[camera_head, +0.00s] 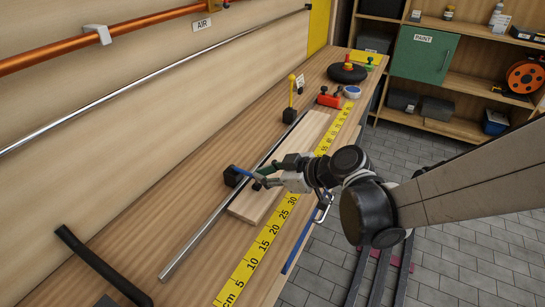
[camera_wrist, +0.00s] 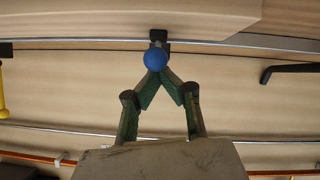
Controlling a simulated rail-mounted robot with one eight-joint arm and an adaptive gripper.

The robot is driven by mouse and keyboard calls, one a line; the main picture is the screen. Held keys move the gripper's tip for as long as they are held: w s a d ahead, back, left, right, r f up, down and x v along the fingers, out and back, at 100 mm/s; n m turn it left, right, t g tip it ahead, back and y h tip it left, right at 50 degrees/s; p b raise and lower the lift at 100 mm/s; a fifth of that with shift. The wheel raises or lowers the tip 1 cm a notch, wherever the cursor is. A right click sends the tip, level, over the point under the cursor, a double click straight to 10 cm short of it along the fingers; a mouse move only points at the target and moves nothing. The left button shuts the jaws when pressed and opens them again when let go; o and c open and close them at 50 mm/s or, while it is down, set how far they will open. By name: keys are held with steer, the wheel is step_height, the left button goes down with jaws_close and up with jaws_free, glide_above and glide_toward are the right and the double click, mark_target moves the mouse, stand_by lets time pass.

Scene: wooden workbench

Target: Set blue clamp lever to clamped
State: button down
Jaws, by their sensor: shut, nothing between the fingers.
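The blue clamp lever (camera_head: 243,172) has a dark base (camera_head: 231,177) at the metal rail beside a wooden board (camera_head: 253,205). Its blue arm leans over from the base toward the board and my gripper. Its round blue knob (camera_wrist: 155,59) faces the camera in the wrist view and hides most of the arm. My gripper (camera_head: 262,178) is at the knob end of the lever, over the board. In the wrist view my gripper (camera_wrist: 161,76) has its green-padded fingers converging at the knob's edge, shut with nothing between them. I cannot tell whether they touch the knob.
A yellow lever (camera_head: 291,91) stands upright farther along the bench. A red tool (camera_head: 329,99) and a black round object (camera_head: 347,73) lie beyond it. A yellow measuring tape (camera_head: 266,238) runs along the bench. A black bent handle (camera_head: 100,264) is near the front left.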

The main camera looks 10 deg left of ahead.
steer(key=shift+s+d+f+b, duration=0.2)
steer(key=shift+s+f+b, duration=0.1)
steer(key=shift+f+b, duration=0.25)
steer(key=shift+f, duration=0.15)
steer(key=shift+d, duration=0.1)
steer(key=v, duration=0.2)
steer(key=f+p+v, duration=0.1)
steer(key=v, duration=0.4)
steer(key=shift+s+d+p, duration=0.15)
steer(key=shift+d+p, duration=0.25)
steer(key=shift+d, duration=0.3)
steer(key=shift+v, duration=0.9)
steer(key=shift+s, duration=0.2)
steer(key=shift+a, duration=0.1)
